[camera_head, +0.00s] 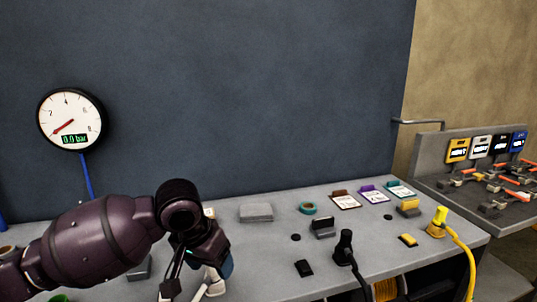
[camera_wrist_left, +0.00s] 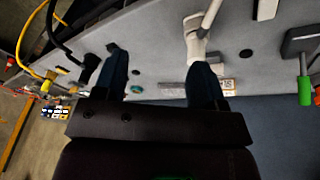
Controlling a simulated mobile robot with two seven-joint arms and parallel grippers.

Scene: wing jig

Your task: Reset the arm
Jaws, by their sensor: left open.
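My left arm (camera_head: 95,240) comes in from the left in the head view and bends down over the grey bench. My left gripper (camera_head: 197,272) points down near the bench's front. My right gripper is in neither view.
The bench (camera_head: 270,265) holds a grey block (camera_head: 256,212), a teal ring (camera_head: 308,208), a black plug (camera_head: 345,245) and a yellow plug (camera_head: 437,222) with hoses, and several cards. A gauge (camera_head: 71,120) reading 0.0 bar hangs on the wall. A tool rack (camera_head: 440,142) stands at the right.

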